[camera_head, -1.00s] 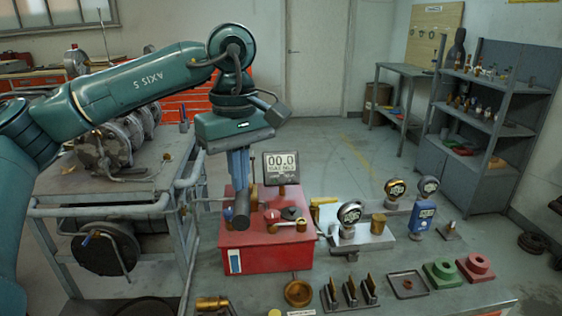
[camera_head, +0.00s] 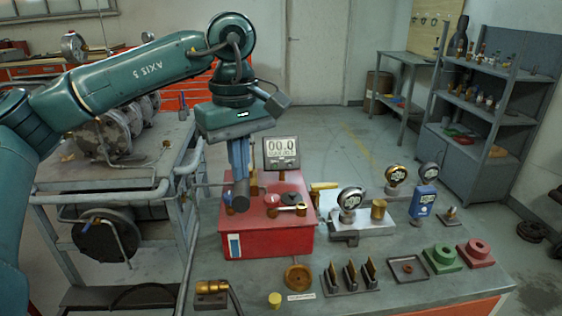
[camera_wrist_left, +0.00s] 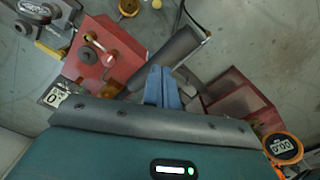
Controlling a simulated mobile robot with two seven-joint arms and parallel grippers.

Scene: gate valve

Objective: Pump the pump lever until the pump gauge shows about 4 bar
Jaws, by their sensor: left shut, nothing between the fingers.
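The red pump (camera_head: 265,236) stands on the bench; it also shows in the left wrist view (camera_wrist_left: 100,52). Its square pump gauge (camera_head: 281,152) reads 00.0 and shows partly in the wrist view (camera_wrist_left: 57,96). The pump lever's thick dark grey grip (camera_head: 240,195) is at the pump's upper left. In the wrist view the grip (camera_wrist_left: 172,58) lies slantwise just ahead of the fingers. My left gripper (camera_head: 238,172) is shut and empty, its blue fingers (camera_wrist_left: 162,88) pointing down at the grip. I cannot tell whether they touch it. My right gripper is not in view.
Round gauges (camera_head: 350,199) and a blue meter (camera_head: 422,201) stand right of the pump. A brass dish (camera_head: 298,277), a slotted rack (camera_head: 350,279) and a green block (camera_head: 442,259) lie along the bench front. A pipe-framed cart (camera_head: 110,187) stands left.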

